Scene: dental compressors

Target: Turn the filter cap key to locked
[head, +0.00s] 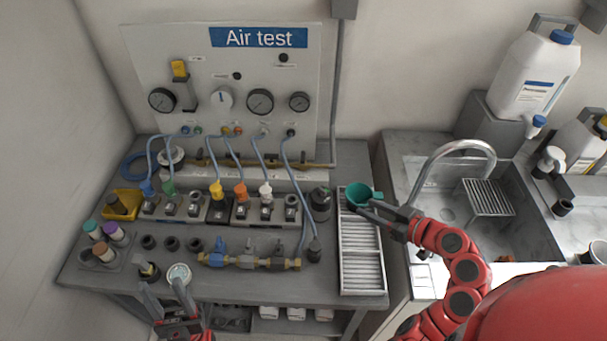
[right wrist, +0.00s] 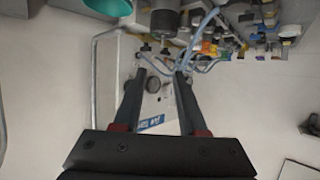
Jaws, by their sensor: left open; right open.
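A round pale cap (head: 178,272) sits at the front edge of the grey bench. Beside it to the left is a small dark fitting (head: 148,269) with a yellowish part. I cannot tell for sure which piece is the filter cap key, or how it is turned. My left gripper (head: 164,286) is open at the bench front, its fingertips close to these two pieces; contact is unclear. My right gripper (head: 369,207) is open near a green cup (head: 361,196) above the slatted tray. In the right wrist view, the right gripper (right wrist: 162,75) has its fingers apart with nothing between them.
The Air test panel (head: 225,80) with gauges stands behind. Blue hoses run down to a row of coloured fittings (head: 216,191). A brass manifold (head: 248,262) lies at the front. The slatted tray (head: 361,262) is at right, then a sink (head: 535,235) with a curved tap.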

